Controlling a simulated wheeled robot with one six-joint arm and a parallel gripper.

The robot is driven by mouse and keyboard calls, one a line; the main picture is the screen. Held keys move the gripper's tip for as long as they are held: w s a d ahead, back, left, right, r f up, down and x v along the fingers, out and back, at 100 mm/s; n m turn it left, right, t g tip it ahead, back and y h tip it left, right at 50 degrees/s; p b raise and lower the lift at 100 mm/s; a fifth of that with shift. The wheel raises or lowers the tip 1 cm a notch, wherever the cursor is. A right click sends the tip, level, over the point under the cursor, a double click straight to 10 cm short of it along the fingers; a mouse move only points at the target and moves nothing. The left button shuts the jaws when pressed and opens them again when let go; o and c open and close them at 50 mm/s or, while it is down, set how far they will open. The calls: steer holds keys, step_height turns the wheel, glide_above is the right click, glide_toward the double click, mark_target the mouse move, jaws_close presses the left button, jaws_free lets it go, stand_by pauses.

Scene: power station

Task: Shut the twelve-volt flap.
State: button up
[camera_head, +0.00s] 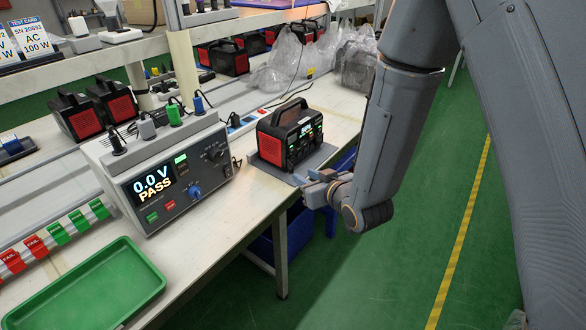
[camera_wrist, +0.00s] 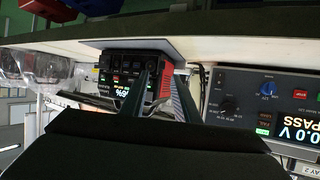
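The black and red power station (camera_head: 270,148) stands upright on a grey mat (camera_head: 318,158) on the bench, its carry handle on top. Its front panel, with a lit display and sockets, faces my gripper. The twelve-volt flap is too small to make out in either view. My gripper (camera_head: 308,187) is in front of the panel and a little below it, past the bench edge, apart from the station. In the wrist view, which is upside down, the station (camera_wrist: 115,78) shows beyond my two fingers (camera_wrist: 163,78). The fingers stand apart with nothing between them.
A grey tester (camera_head: 205,178) reading 0.0 V PASS stands left of the station. A green tray (camera_head: 95,285) lies at the front left. Plastic bags (camera_head: 290,65) and more power stations (camera_head: 75,115) are behind. The green floor to the right is clear.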

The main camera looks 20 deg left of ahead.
mark_target(291, 169)
steer(key=shift+y, duration=0.3)
steer(key=p+x, duration=0.1)
steer(key=x, duration=0.7)
steer(key=shift+s+a+r, duration=0.1)
jaws_close()
